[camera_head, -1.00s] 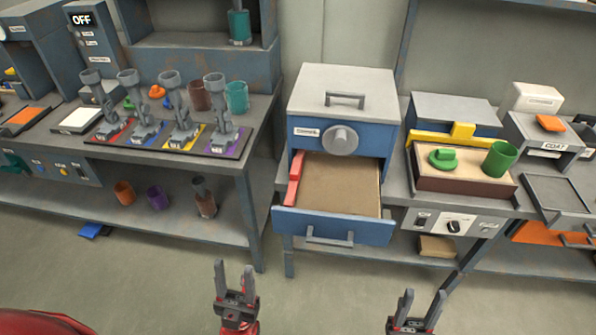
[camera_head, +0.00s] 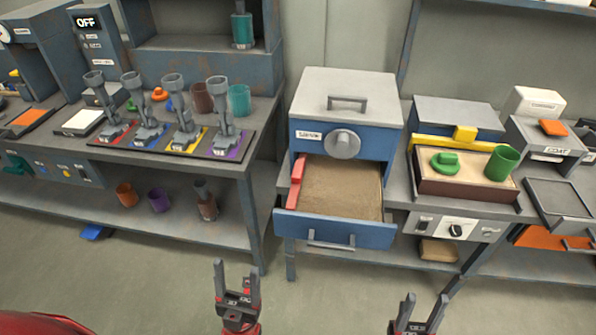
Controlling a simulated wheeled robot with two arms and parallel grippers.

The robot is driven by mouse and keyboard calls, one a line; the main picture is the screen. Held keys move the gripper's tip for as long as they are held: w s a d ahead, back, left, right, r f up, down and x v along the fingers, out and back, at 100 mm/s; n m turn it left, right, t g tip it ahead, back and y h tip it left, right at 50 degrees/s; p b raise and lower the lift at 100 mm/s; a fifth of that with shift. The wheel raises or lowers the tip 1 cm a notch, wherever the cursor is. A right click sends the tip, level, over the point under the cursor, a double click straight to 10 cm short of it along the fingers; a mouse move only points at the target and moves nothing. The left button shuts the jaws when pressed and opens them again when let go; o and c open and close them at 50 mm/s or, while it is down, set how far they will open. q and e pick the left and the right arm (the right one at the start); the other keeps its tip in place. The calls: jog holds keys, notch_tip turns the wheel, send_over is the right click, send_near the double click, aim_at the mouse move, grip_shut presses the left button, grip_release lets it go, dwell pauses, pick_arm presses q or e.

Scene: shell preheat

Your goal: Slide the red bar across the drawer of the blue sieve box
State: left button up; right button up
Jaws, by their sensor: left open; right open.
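The blue sieve box (camera_head: 375,143) stands on the bench at the centre, with a grey lid, a handle on top and a round grey knob on its front. Its drawer (camera_head: 335,229) is pulled out and filled with brown, sand-like material. The red bar (camera_head: 297,183) lies along the drawer's left side, running front to back. My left gripper (camera_head: 237,278) is open and empty, low in front of the bench and left of the drawer. My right gripper (camera_head: 422,311) is open and empty at the bottom edge, right of the drawer. Both are apart from the bar.
Right of the box is a tray (camera_head: 468,188) with a green knobbed piece, a green cup (camera_head: 501,162) and a yellow bar behind. On the left bench, several grey stands (camera_head: 180,115) sit on coloured bases. The floor between grippers and bench is clear.

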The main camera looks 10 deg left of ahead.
pick_arm(q)
jog(key=w+r+n+g+y+p, duration=0.2)
jog(key=w+y+p, duration=0.15)
jog(key=w, duration=0.65)
jog(key=w+r+n+g+y+p, duration=0.2)
jog(key=w+r+n+y, duration=0.15)
jog(key=w, duration=0.65)
jog(key=g+y+p, duration=0.2)
jog(key=g+p, duration=0.7)
jog(key=g, duration=0.6)
send_over(297, 171)
jog(key=w+a, duration=0.1)
jog(key=w, duration=0.1)
notch_tip(297, 171, down, 4)
jog(key=s+d+r+g+p, duration=0.1)
jog(key=s+r+g+p, duration=0.25)
jog(key=s+g, duration=0.55)
jog(key=shift+n, duration=0.35)
jog(key=x, duration=0.5)
jog(key=b+x, duration=0.1)
jog(key=x, duration=0.9)
jog(key=shift+a+f+b, duration=0.1)
jog(key=shift+a+b, duration=0.1)
jog(key=shift+b, duration=0.2)
jog(key=shift+x, duration=0.85)
jog(key=shift+w+f, duration=0.15)
jog(key=shift+f, duration=0.25)
